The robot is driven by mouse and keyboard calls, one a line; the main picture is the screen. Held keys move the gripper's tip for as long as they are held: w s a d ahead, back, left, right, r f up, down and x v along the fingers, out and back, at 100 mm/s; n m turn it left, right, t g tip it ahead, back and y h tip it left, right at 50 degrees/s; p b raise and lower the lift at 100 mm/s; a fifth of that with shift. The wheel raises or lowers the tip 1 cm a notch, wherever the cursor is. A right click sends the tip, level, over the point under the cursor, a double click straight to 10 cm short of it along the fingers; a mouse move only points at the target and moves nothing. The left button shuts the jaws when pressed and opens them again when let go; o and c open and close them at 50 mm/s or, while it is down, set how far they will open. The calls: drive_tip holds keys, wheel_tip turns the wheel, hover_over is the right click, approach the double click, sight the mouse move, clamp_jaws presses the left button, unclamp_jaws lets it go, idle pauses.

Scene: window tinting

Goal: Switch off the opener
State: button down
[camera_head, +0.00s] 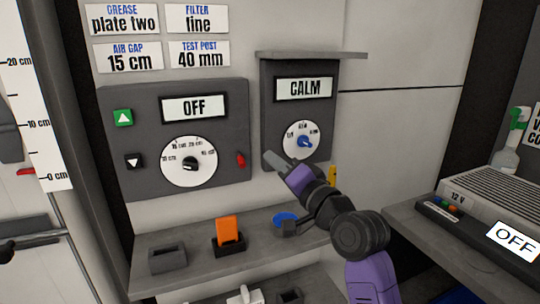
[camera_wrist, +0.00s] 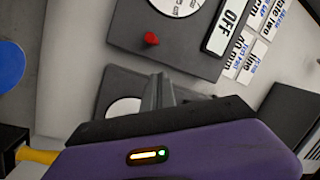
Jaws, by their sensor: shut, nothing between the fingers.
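A dark control panel (camera_head: 215,110) on the wall has a display (camera_head: 195,107) reading OFF, a white dial (camera_head: 189,162), a green up button (camera_head: 123,117), a black down button (camera_head: 134,161) and a red switch (camera_head: 241,160). No label in view names the opener. My gripper (camera_head: 275,160) is shut and empty, in front of the wall just right of the red switch and near the lower left of the CALM panel. In the wrist view, the gripper's fingers (camera_wrist: 158,92) point toward the panels, with the red switch (camera_wrist: 151,39) ahead and apart from them.
The CALM panel (camera_head: 268,120) has a blue knob (camera_head: 305,142) and a ledge above. A shelf (camera_head: 185,241) below holds an orange block (camera_head: 227,230) in a holder and a blue disc (camera_head: 285,219). At right, a 12 V unit (camera_head: 490,190) sits by a sign (camera_head: 514,240) reading OFF.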

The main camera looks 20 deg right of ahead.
drive_tip(key=v, duration=0.7)
drive_tip(key=shift+d+f, duration=0.3)
drive_tip(key=shift+f, duration=0.1)
drive_tip(key=s+d+r+t+h, duration=0.2)
drive_tip(key=s+d+h, duration=0.1)
drive_tip(key=s+f+n+h+p, duration=0.2)
drive_tip(key=s+f+h, duration=0.2)
drive_tip(key=s+f, duration=0.65)
drive_tip(key=s+a+f+n+g+y+p, duration=0.1)
drive_tip(key=s+a+f+n+g, duration=0.1)
drive_tip(key=s, duration=0.8)
drive_tip(key=s+a+f+n+g+y+p, duration=0.1)
drive_tip(key=s+a+f+n+g+p, duration=0.1)
drive_tip(key=s, duration=0.8)
drive_tip(key=s+a+f+n+g+y+p, duration=0.1)
drive_tip(key=s+a+f+n+g+p, duration=0.1)
drive_tip(key=s, duration=0.9)
wheel_tip(320, 180, down, 3)
drive_tip(key=shift+a+r, duration=0.2)
drive_tip(key=shift+a, duration=0.5)
